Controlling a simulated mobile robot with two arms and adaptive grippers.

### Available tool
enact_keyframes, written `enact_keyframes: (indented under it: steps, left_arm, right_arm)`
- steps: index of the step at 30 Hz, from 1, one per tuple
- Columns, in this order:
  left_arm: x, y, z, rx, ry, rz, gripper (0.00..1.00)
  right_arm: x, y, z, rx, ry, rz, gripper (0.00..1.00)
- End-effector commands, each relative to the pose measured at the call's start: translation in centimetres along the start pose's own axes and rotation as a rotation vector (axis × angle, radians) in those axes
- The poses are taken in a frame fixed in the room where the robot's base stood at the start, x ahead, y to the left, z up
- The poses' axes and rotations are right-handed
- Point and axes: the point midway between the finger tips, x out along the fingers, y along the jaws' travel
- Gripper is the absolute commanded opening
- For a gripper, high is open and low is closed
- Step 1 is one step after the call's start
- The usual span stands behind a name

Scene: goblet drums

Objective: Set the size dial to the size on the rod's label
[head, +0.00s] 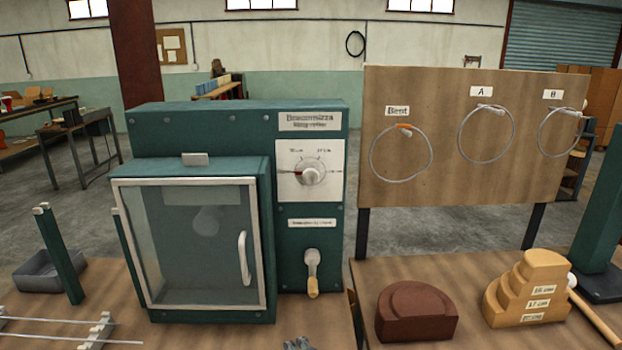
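The size dial (310,175) is a round grey knob on a white plate on the front of the green machine (240,118). A red mark shows at its left side, and the small size print around it is too small to read surely. Thin metal rods (60,320) lie across a small rack (98,332) at the bottom left, partly cut off by the frame. No rod label is readable. Neither gripper can be made out; a small dark grey shape (298,343) at the bottom edge is too cut off to identify.
The machine has a closed glass door (190,245) and a lever (312,272) below the dial. At right, a board (470,140) holds rings labelled Bent, A and B. A brown block (416,312), a stepped wooden block (528,290) and a mallet (592,315) sit on the right table.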

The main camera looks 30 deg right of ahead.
Motion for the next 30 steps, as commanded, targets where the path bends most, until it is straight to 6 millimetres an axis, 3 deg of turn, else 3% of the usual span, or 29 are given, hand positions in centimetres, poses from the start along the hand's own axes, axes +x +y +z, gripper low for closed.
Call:
enact_keyframes:
  steps: [1, 6, 9, 12, 15, 20, 24, 30]
  left_arm:
    - [-0.1, 0.1, 0.0, 0.0, 0.0, 0.001, 0.4]
    - [-0.2, 0.5, -0.1, 0.001, 0.0, 0.006, 0.4]
    - [-0.2, 0.8, -0.1, 0.002, 0.0, 0.009, 0.4]
    - [-0.3, 0.9, 0.0, 0.002, 0.0, 0.011, 0.4]
    - [-0.3, 0.9, 0.0, 0.003, 0.0, 0.011, 0.4]
    - [-0.4, 0.9, 0.0, 0.003, -0.001, 0.011, 0.4]
    - [-0.6, 0.9, 0.0, 0.002, -0.001, 0.011, 0.4]
    - [-1.3, 0.8, 0.0, 0.002, -0.001, 0.01, 0.4]
  right_arm:
    - [-0.3, 3.8, 0.6, -0.128, -0.03, 0.077, 0.54]
    - [-2.9, 15.2, 3.3, -0.619, -0.224, 0.283, 0.54]
    - [-5.3, 21.1, 5.2, -0.868, -0.383, 0.358, 0.54]
    - [-7.8, 25.6, 7.0, -1.059, -0.538, 0.39, 0.54]
    - [-9.9, 28.7, 8.3, -1.189, -0.66, 0.395, 0.54]
    - [-11.5, 30.9, 9.4, -1.288, -0.761, 0.384, 0.54]
    - [-11.2, 31.9, 9.9, -1.304, -0.777, 0.38, 0.54]
    - [-8.9, 34.0, 10.8, -1.301, -0.774, 0.379, 0.54]
